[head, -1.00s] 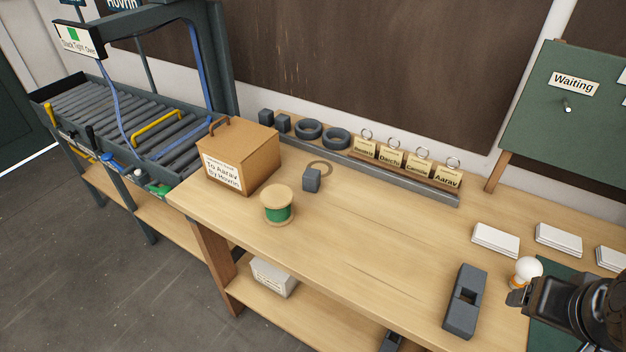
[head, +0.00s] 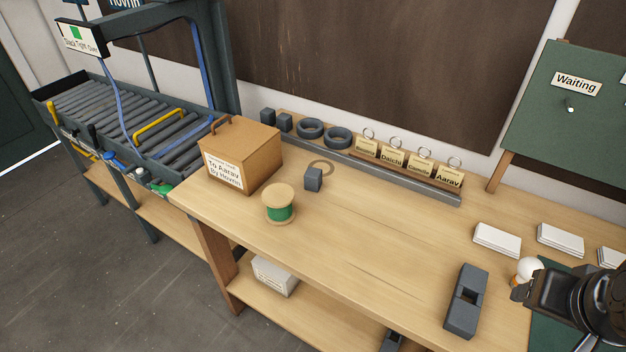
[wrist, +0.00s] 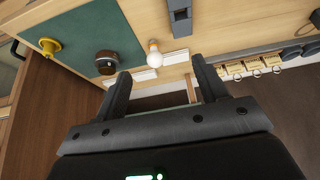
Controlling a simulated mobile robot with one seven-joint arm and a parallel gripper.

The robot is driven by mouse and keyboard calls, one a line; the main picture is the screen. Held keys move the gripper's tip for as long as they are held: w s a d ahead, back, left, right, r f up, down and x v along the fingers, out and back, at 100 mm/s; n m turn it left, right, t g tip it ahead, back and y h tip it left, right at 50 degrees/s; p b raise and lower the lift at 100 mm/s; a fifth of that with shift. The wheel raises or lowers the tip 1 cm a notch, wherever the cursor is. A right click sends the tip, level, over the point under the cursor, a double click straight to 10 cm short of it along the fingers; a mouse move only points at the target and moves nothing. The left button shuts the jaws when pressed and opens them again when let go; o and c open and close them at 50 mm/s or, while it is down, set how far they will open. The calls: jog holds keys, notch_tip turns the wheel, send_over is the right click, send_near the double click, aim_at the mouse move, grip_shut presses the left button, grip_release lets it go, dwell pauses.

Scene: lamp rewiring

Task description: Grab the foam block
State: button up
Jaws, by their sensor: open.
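My gripper (head: 520,291) is at the far right of the head view, beside a light bulb (head: 530,270) and far from these cubes. In the wrist view my gripper (wrist: 161,86) has its fingers wide apart with nothing between them. No cube is clearly visible there.
A green wire spool (head: 279,206) and cardboard box (head: 255,150) stand left of the cube. A slotted grey block (head: 465,300) is near the front edge. The mid-bench is clear.

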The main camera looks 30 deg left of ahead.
jog(key=w+a+r, duration=0.4)
jog(key=w+a, duration=0.4)
jog(key=w, duration=0.4)
jog(key=n+g+y, duration=0.1)
jog(key=n, duration=0.2)
send_over(313, 172)
jog(key=s, duration=0.2)
notch_tip(313, 172, down, 17)
jog(key=x, duration=0.5)
jog(key=shift+s, duration=0.2)
jog(key=x, duration=0.5)
jog(key=shift+s+d+f, duration=0.25)
jog(key=shift+s+d, duration=0.05)
jog(key=shift+s, duration=0.05)
